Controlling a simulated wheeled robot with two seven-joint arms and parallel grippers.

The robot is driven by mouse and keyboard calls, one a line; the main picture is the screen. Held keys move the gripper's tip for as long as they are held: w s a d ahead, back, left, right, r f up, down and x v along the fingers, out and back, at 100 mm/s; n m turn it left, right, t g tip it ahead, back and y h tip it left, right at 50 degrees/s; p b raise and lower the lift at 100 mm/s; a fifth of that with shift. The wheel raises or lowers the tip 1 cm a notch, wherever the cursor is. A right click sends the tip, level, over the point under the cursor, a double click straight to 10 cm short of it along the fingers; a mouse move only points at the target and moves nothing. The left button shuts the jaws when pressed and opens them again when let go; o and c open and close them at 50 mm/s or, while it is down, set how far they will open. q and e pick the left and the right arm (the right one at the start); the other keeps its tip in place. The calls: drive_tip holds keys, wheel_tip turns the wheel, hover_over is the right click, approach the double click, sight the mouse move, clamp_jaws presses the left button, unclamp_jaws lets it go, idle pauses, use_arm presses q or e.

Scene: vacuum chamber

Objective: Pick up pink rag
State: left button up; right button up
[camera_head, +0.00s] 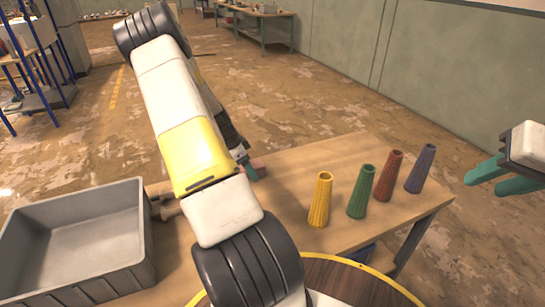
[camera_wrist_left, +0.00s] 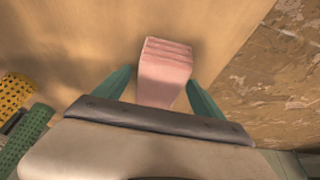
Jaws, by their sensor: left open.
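The pink rag (camera_wrist_left: 164,72) lies folded on the wooden table, near the table's edge. In the left wrist view it sits between the two green fingers of my left gripper (camera_wrist_left: 160,92), with a gap on each side. My left gripper is open. In the head view my left arm hides most of the rag; a small pink part (camera_head: 258,163) shows beside a green finger. My right gripper (camera_head: 484,180) is in the air to the right of the table, its two green fingers apart with nothing between them.
Yellow (camera_head: 320,200), green (camera_head: 361,192), red (camera_head: 388,176) and blue (camera_head: 421,169) ribbed cones stand in a row on the table's right part. A grey crate (camera_head: 148,240) is at the left. The wooden table (camera_head: 345,150) is bare behind the cones.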

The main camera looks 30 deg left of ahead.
use_arm(q)
drive_tip(key=shift+f, duration=0.15)
drive_tip(key=c, duration=1.6)
drive_tip(key=shift+r, duration=0.45)
drive_tip(key=r, duration=0.3)
drive_tip(key=shift+s+d, duration=0.3)
drive_tip(key=shift+d, duration=0.05)
drive_tip(key=s+d, duration=0.3)
drive_tip(key=d, duration=0.1)
drive_tip(key=s+d, duration=0.3)
drive_tip(key=d, duration=0.1)
drive_tip(key=s+d+r, duration=0.1)
drive_tip(key=s+d, duration=0.2)
drive_tip(key=d, duration=0.1)
drive_tip(key=shift+s+r, duration=0.1)
